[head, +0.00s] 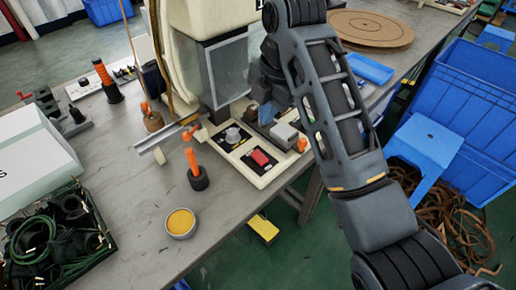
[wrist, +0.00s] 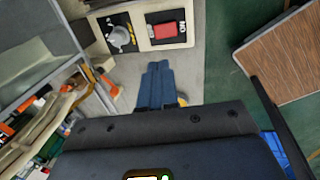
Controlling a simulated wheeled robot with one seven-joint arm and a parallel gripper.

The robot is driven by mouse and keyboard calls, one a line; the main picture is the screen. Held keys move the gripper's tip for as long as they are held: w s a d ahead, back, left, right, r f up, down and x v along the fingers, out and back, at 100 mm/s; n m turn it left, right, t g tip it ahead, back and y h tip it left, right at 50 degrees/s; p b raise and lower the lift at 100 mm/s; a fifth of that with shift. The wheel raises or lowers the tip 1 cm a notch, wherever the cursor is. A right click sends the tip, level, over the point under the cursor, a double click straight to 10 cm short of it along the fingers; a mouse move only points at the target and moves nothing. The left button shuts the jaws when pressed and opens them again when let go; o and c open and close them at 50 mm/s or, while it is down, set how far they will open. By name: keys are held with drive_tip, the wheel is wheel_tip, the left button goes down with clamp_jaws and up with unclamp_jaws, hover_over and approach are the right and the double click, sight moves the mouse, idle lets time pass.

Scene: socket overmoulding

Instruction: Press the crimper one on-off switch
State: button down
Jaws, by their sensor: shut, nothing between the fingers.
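The crimper's cream control panel (head: 240,172) stands at the table's front edge in the head view. It carries a red on-off switch (head: 261,157) and a grey round knob (head: 232,135). The wrist view shows the red switch (wrist: 165,30) beside an "ON" label, with the knob (wrist: 119,36) to its left. My gripper (wrist: 158,66) is shut and empty, its blue fingers pointing toward the panel. In the wrist view the fingertips appear just below the switch, apart from it. In the head view my arm partly hides the gripper, behind the panel's upper right.
An orange-handled tool (head: 194,168) and a round yellow tin (head: 180,222) are left of the panel. A box of green cables (head: 60,240) sits at lower left. Blue crates (head: 470,90) and a blue stool (head: 425,142) stand right of the table.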

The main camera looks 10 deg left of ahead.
sight(260, 158)
drive_tip(key=shift+f, duration=0.15)
drive_tip(key=f, duration=0.4)
drive_tip(key=w+a+f, duration=0.1)
drive_tip(key=f, duration=0.3)
drive_tip(key=a+f+p, duration=0.1)
drive_tip(key=f, duration=0.3)
drive_tip(key=shift+w+f, duration=0.3)
drive_tip(key=shift+f, duration=0.05)
drive_tip(key=shift+a+f, duration=0.1)
drive_tip(key=shift+f, duration=0.35)
drive_tip(key=shift+w, duration=0.1)
drive_tip(key=shift+w+a+f, duration=0.1)
drive_tip(key=shift+f, duration=0.2)
drive_tip(key=shift+r, duration=0.1)
drive_tip(key=shift+s+d+p, duration=0.6)
drive_tip(key=shift+d+p, duration=0.05)
drive_tip(key=shift+p, duration=0.2)
